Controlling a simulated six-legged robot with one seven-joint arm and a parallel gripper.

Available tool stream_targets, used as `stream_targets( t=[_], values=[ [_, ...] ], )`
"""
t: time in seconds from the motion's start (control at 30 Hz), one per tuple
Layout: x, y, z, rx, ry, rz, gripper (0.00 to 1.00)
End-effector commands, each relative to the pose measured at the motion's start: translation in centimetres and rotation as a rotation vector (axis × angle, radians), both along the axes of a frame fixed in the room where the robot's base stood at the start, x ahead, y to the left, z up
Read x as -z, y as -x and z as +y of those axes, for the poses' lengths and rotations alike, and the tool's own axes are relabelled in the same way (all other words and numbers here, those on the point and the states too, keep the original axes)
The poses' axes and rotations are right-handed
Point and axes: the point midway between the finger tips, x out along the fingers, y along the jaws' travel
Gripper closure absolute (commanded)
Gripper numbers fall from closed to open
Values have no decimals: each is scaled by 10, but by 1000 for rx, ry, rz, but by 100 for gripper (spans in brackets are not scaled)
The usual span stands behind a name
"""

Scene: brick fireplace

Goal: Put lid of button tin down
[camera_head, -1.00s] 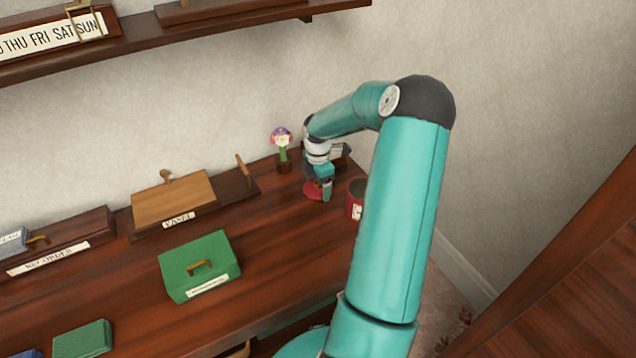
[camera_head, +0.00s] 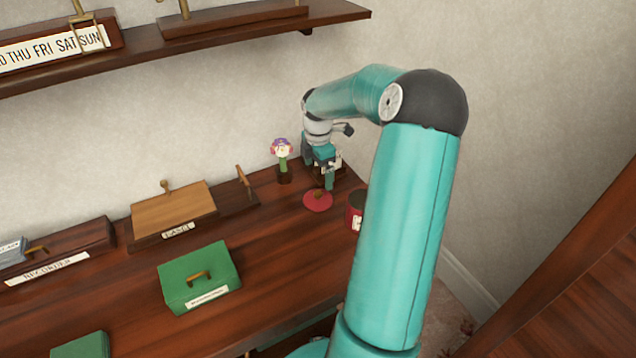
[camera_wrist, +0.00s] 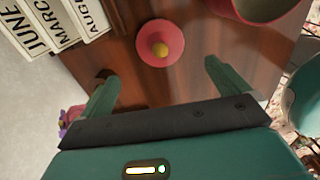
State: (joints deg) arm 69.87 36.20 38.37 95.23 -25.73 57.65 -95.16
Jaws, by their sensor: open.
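The lid (camera_head: 318,201) is a round red disc with a small knob, lying flat on the dark wooden desk. In the wrist view the lid (camera_wrist: 160,43) shows its yellowish knob, ahead of my open fingers and apart from them. The button tin (camera_head: 354,210) is a red can with a pale label, just right of the lid and partly hidden by my arm. It also shows at the top right of the wrist view (camera_wrist: 240,12), its top open. My gripper (camera_head: 323,178) is open and empty above the lid; in the wrist view (camera_wrist: 158,80) its fingers are spread wide.
A small flower figure (camera_head: 283,158) stands left of my gripper. Month cards (camera_wrist: 62,22) are close by in the wrist view. A wooden easel board (camera_head: 172,210) and a green box (camera_head: 200,275) stand further left. The desk between is clear.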

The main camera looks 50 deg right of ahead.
Motion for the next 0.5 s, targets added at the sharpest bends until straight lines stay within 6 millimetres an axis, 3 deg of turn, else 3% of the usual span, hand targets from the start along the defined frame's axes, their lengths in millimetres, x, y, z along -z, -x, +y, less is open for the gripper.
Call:
stream_targets(
  t=[0.13,0.37,0.5],
  values=[
    [-17,0,0,-1,1,0,0],
    [-22,-1,3,1,2,2,0],
    [-38,-7,29,37,38,9,0]
  ],
)
